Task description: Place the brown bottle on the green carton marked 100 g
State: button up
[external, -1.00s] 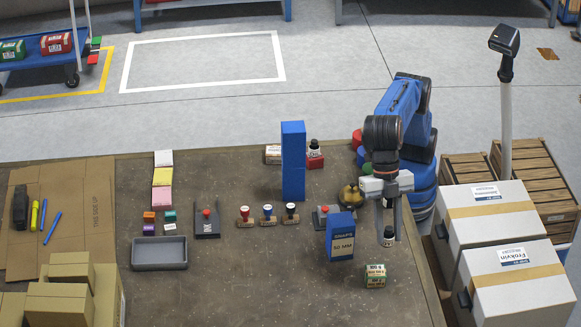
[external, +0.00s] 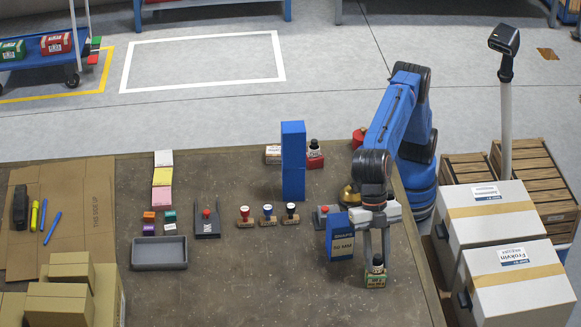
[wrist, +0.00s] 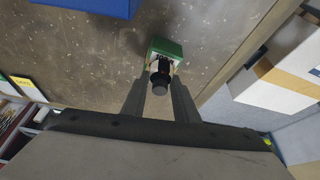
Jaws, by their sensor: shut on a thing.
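The brown bottle (external: 377,267) has a dark cap and a pale label. My gripper (external: 377,262) points down and is shut on it. The bottle is over the green carton (external: 376,282), which lies near the table's front right part. I cannot tell whether the bottle's base touches the carton top. In the wrist view the bottle's dark cap (wrist: 160,78) sits between the fingertips (wrist: 159,86), and the green carton (wrist: 166,46) shows just beyond it. The fingers hide part of the bottle in the external view.
A blue box marked 50 MM (external: 340,240) stands close left of my gripper. White boxes (external: 515,275) are at the right.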

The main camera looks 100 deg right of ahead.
jog(key=shift+f, duration=0.1)
jog(key=o, duration=1.1)
jog(key=v, duration=1.2)
